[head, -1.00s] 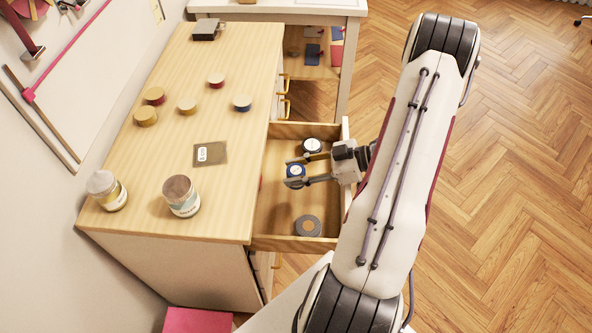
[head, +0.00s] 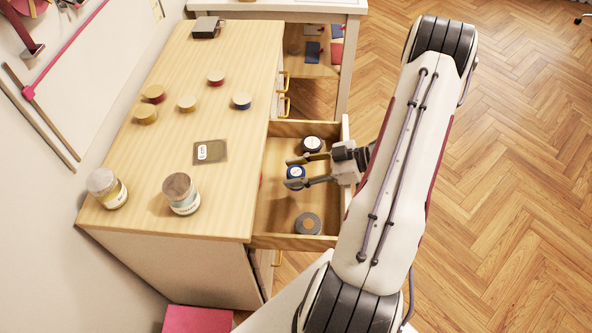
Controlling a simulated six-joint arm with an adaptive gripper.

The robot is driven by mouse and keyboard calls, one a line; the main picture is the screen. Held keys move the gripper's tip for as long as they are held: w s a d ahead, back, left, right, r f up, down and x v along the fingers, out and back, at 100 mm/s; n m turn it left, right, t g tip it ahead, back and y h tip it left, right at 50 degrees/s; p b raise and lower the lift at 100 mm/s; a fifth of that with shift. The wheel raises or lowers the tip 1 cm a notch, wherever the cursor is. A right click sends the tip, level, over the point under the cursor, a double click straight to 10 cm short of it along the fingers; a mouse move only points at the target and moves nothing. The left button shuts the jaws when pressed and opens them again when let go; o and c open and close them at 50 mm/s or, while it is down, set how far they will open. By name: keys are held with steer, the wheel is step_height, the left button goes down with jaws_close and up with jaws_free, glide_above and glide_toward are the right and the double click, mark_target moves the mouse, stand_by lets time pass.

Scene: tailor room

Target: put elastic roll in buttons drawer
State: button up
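The drawer (head: 274,207) is pulled out from the right side of the wooden cabinet. I cannot tell which, if any, is the elastic roll.
My arm covers the area right of the drawer. The drawer's front left floor is bare.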

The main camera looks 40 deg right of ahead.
steer(key=shift+o, duration=0.6)
steer(key=shift+r, duration=0.1)
steer(key=shift+d+r, duration=0.1)
steer(key=shift+r, duration=0.5)
steer(key=v, duration=1.2)
steer(key=shift+f, duration=0.2)
